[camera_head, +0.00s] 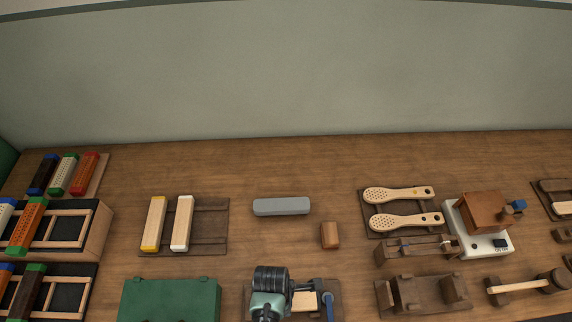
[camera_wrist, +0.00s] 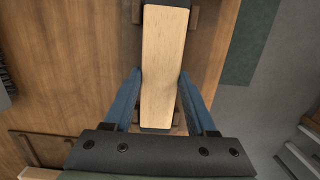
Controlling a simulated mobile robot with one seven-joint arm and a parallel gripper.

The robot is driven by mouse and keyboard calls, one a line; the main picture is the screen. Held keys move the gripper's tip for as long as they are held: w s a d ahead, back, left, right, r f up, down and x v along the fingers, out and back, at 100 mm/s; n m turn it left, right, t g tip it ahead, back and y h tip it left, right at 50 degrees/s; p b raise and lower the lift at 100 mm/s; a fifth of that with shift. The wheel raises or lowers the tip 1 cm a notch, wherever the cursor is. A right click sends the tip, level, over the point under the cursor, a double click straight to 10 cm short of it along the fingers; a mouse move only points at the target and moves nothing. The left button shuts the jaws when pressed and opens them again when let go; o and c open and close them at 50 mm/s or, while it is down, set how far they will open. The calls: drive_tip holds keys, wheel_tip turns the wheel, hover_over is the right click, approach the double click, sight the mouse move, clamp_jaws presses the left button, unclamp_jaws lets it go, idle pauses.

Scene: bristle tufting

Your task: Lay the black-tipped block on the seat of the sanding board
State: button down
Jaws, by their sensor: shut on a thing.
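A pale wooden block (camera_wrist: 165,55) lies lengthwise between the two blue fingers of my gripper (camera_wrist: 160,80) in the wrist view. The fingers are shut on its sides. Dark bands show at its far and near ends. In the head view my gripper (camera_head: 290,300) is at the bottom centre, and part of the block (camera_head: 304,301) shows beside it. Brown pieces (camera_wrist: 194,18) flank the block in the wrist view. My gripper hides much of the seat; I cannot tell whether the block touches it.
A green case (camera_head: 170,300) stands to the left. A grey bar (camera_head: 281,206) and small brown block (camera_head: 330,235) lie behind. A yellow-tipped block (camera_head: 153,224) and white-tipped block (camera_head: 181,223) lie on a rack. A wooden fixture (camera_head: 422,292) stands to the right.

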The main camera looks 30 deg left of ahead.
drive_tip(key=shift+f, duration=0.35)
idle(0.4)
unclamp_jaws()
drive_tip(key=shift+r, duration=0.1)
idle(0.3)
drive_tip(key=shift+s+a+r+p, duration=0.1)
drive_tip(key=shift+r+p, duration=1.2)
drive_tip(key=shift+s+a+r+p, duration=0.1)
drive_tip(key=shift+a+r+p, duration=0.05)
drive_tip(key=shift+r+p, duration=1.2)
drive_tip(key=shift+s+a+r+p, duration=0.1)
drive_tip(key=shift+r+p, duration=1.15)
drive_tip(key=shift+p, duration=0.05)
drive_tip(key=shift+w, duration=0.15)
